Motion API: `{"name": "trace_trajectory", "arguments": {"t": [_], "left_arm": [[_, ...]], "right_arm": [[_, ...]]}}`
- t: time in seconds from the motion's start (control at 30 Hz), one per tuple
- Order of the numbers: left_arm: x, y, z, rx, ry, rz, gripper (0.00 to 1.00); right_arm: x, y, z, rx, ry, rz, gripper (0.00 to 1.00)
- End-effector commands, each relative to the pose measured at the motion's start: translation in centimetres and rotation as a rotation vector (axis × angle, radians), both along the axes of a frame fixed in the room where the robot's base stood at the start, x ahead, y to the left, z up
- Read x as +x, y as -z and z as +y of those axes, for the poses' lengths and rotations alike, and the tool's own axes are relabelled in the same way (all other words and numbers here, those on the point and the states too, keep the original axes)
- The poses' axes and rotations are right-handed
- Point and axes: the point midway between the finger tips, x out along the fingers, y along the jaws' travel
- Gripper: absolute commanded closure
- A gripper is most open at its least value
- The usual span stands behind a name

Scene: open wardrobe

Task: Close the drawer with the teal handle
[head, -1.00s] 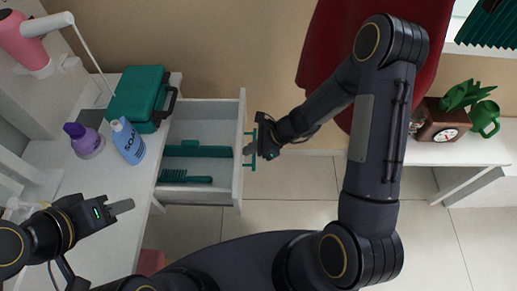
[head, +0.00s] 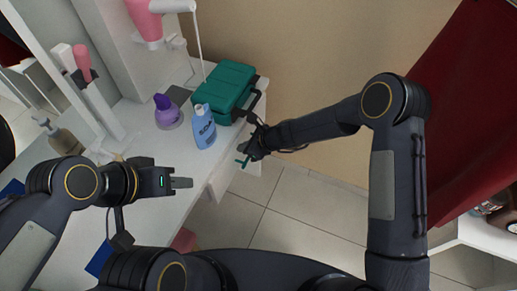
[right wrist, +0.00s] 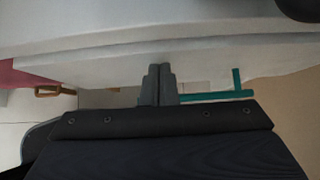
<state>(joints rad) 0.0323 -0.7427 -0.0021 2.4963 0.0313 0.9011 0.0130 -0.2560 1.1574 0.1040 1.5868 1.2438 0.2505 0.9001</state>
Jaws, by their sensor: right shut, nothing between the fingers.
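The drawer's white front (right wrist: 110,68) spans the right wrist view. Its teal handle (right wrist: 215,97) runs just right of my fingers there. In the head view a bit of the teal handle (head: 242,162) shows at the desk's right edge. The drawer's inside is out of sight, and the front sits at or close to that edge; any small gap is hidden. My right gripper (head: 250,153) is at the handle, shut and empty; its fingers also show in the right wrist view (right wrist: 158,85). My left gripper (head: 181,183) hangs over the desk, away from the drawer; its fingers overlap in view.
The white desk (head: 165,215) holds a teal case (head: 228,90), a blue bottle (head: 204,128) and a purple bottle (head: 166,110). A pink hair dryer (head: 146,22) is at the back. The tiled floor (head: 290,215) right of the desk is clear.

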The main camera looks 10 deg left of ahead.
Motion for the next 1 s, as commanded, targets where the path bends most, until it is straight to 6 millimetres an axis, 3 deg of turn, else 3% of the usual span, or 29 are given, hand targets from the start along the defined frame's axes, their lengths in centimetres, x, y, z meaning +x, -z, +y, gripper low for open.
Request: {"name": "trace_trajectory", "arguments": {"t": [0.23,0.7,1.0], "left_arm": [[0.0,-0.6,0.0,0.0,0.0,0.0,0.64],[0.0,-0.6,0.0,0.0,0.0,0.0,0.64],[0.0,-3.7,0.0,0.0,0.0,0.0,0.64]], "right_arm": [[0.4,0.0,1.5,0.0,-0.001,-0.001,1.0],[0.5,-0.3,1.8,0.006,-0.003,-0.003,1.0],[0.7,-3.9,-0.8,0.004,-0.002,-0.003,1.0]]}}
